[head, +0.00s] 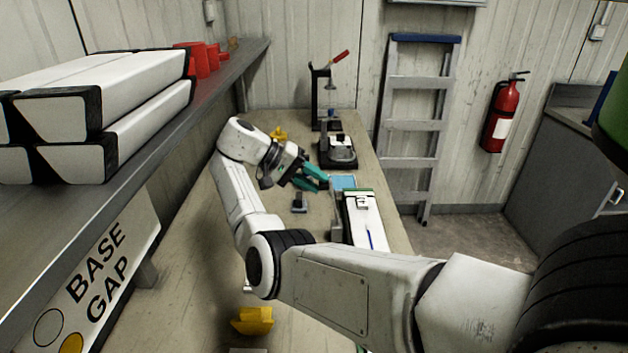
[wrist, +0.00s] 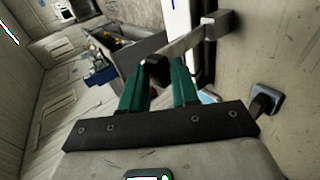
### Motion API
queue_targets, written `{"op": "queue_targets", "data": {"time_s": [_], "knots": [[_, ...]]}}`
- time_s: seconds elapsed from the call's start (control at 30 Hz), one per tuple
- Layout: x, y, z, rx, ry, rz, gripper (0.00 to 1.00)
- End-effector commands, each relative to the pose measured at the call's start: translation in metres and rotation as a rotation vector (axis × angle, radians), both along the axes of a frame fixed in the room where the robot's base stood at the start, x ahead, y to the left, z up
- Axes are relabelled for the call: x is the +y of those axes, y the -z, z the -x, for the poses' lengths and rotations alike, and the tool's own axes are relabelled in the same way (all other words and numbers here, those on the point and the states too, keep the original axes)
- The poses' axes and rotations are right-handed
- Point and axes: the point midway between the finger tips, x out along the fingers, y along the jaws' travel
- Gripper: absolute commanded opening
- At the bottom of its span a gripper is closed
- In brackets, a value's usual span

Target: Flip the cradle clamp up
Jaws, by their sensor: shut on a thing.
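The cradle clamp shows in the wrist view as a grey metal bar (wrist: 187,43) with a dark knob (wrist: 156,69) at its near end and a grey block at its far end. My gripper (wrist: 160,84) has teal fingers, shut on the dark knob from both sides. In the head view my gripper (head: 318,179) is above the bench, just left of the white liner in its cradle (head: 362,218). The clamp is too small and too covered there to tell its angle.
A small dark grey block (head: 300,203) stands on the bench (head: 205,290) below my gripper. A black stand device (head: 338,153) and a red-handled press (head: 324,95) are farther back. The shelf (head: 150,140) with white boxes overhangs the left. A yellow piece (head: 253,320) lies in front.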

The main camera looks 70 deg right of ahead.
Motion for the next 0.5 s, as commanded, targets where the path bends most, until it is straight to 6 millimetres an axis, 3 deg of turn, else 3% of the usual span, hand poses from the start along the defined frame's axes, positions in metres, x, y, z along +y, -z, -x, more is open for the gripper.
{"op": "queue_targets", "data": {"time_s": [0.03,0.07,0.1,0.2,0.5], "knots": [[-0.0001,0.0291,0.0067,-0.008,-0.001,-0.049,0.0],[-0.0001,0.0291,0.0067,-0.008,-0.001,-0.049,0.0],[-0.0001,0.0291,0.0067,-0.007,0.0,-0.051,0.32],[-0.0002,0.0288,0.0068,-0.007,-0.001,-0.05,0.48],[-0.0001,0.0262,0.0065,-0.007,-0.003,-0.05,0.5]]}}
